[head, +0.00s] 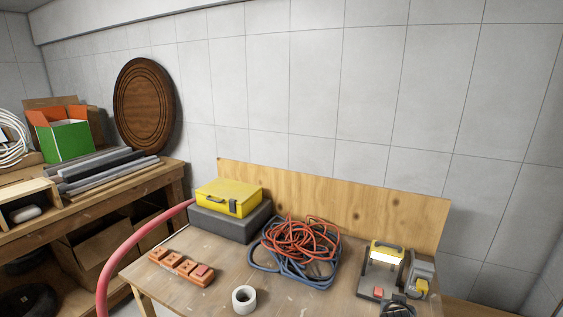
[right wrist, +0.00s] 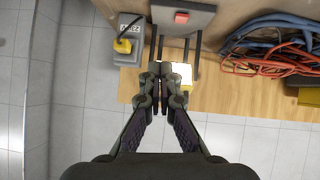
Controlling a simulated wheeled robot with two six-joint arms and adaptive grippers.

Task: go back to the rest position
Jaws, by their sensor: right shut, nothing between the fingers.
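My right gripper (right wrist: 161,72) shows in the right wrist view with its two fingers together and nothing between them. In that picture its tips overlap the lit yellow work lamp (right wrist: 182,75); I cannot tell the gap between them. The lamp also shows in the head view at the table's right (head: 386,251). A dark rounded shape at the bottom edge of the head view, in front of the lamp, may be part of my right arm. My left gripper is in neither view.
The coiled red and blue hoses (head: 300,245) lie mid-table. Nearby are a yellow case (head: 228,198) on a dark box, orange blocks (head: 180,267), a white roll (head: 244,299) and a grey box with yellow plug (head: 421,280). A plywood board (head: 335,208) backs the table (head: 205,240).

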